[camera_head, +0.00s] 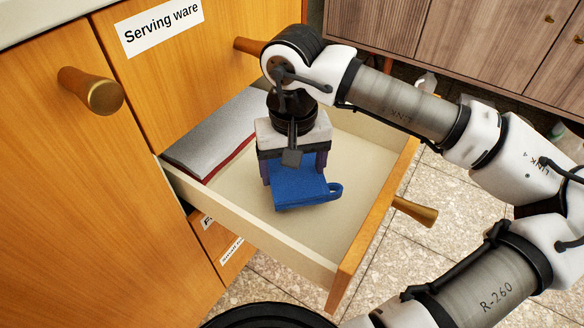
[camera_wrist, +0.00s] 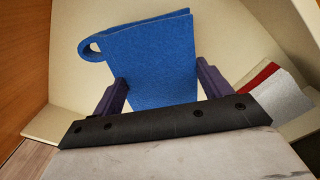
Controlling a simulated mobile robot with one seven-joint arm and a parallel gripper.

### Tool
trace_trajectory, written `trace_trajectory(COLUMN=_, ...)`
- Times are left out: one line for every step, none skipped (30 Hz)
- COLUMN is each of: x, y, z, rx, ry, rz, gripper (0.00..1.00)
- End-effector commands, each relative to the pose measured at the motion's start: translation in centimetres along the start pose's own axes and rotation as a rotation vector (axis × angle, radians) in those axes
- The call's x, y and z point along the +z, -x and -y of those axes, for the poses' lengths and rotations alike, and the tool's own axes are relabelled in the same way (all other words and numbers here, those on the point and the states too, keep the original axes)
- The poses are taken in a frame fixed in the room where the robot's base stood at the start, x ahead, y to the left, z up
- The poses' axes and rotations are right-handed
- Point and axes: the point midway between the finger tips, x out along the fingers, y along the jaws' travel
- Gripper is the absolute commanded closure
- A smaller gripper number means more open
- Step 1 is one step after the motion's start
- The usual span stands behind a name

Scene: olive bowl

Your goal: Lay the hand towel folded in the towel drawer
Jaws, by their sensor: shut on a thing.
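The hand towel (camera_head: 300,189) is blue and folded, with a loop at one edge. My gripper (camera_head: 296,172) is shut on the towel, inside or just over the open drawer (camera_head: 340,273). In the wrist view the towel (camera_wrist: 150,55) sits between the two dark fingers of my gripper (camera_wrist: 158,95), with its loop at the left. I cannot tell whether the towel touches the drawer floor. The drawer is pulled out, with a cream inside and a wooden front.
Drawer floor to the right is clear. A cabinet door labelled "Serving ware" (camera_head: 160,25) is above. A knob (camera_head: 92,91) sticks out at left.

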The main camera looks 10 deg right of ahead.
Motion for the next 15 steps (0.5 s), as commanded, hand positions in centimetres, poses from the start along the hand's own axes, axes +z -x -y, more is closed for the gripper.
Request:
trace_trajectory(x=0.0, y=-1.0, z=0.0, rx=0.0, ry=-0.001, rz=0.0, gripper=0.51)
trace_trajectory(x=0.0, y=-1.3, z=0.0, rx=0.0, ry=-0.001, rz=0.0, gripper=0.51)
trace_trajectory(x=0.0, y=-1.6, z=0.0, rx=-0.001, ry=0.0, rz=-0.001, gripper=0.51)
trace_trajectory(x=0.0, y=-1.7, z=0.0, rx=-0.001, ry=0.0, rz=-0.001, gripper=0.51)
trace_trajectory(x=-0.1, y=-1.8, z=0.0, rx=-0.001, ry=-0.001, rz=-0.001, gripper=0.51)
trace_trajectory(x=-0.3, y=-1.9, z=-0.1, rx=0.0, ry=-0.001, rz=-0.001, gripper=0.51)
trace_trajectory(x=-0.6, y=-1.9, z=-0.1, rx=0.0, ry=-0.001, rz=-0.001, gripper=0.51)
trace_trajectory(x=-1.0, y=-2.0, z=-0.2, rx=0.0, ry=-0.001, rz=-0.001, gripper=0.51)
trace_trajectory(x=-1.7, y=-2.0, z=-0.3, rx=0.0, ry=-0.001, rz=-0.001, gripper=0.51)
trace_trajectory(x=-2.2, y=-2.0, z=-0.4, rx=0.001, ry=-0.002, rz=-0.002, gripper=0.51)
trace_trajectory(x=-2.8, y=-2.0, z=-0.6, rx=0.001, ry=-0.002, rz=-0.002, gripper=0.51)
trace_trajectory(x=-3.5, y=-2.0, z=-0.7, rx=0.001, ry=-0.002, rz=-0.002, gripper=0.51)
trace_trajectory(x=-3.9, y=-2.0, z=-0.8, rx=0.001, ry=-0.001, rz=-0.002, gripper=0.51)
trace_trajectory(x=-4.3, y=-2.0, z=-0.9, rx=0.001, ry=-0.002, rz=-0.002, gripper=0.51)
trace_trajectory(x=-4.0, y=-2.8, z=-0.9, rx=0.001, ry=0.0, rz=-0.001, gripper=0.51)
